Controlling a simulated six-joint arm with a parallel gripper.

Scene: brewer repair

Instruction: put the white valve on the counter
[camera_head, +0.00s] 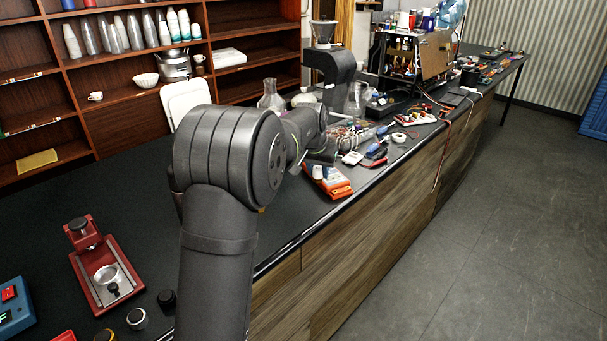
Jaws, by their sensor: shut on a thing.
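My arm rises in the foreground and reaches over the black counter (130,185). My gripper (319,161) is small and dark at the far end of the arm, pointing down, its fingers hard to make out. It appears shut on a small white piece (318,172), which looks like the white valve, just above or against an orange case (333,186). I cannot tell whether the piece touches the case.
Cables, tools and a white device (352,158) crowd the counter right of my gripper. A glass flask (270,95) and a dark grinder (330,70) stand behind. A red press (105,270) stands at the left front. The counter's left middle is clear.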

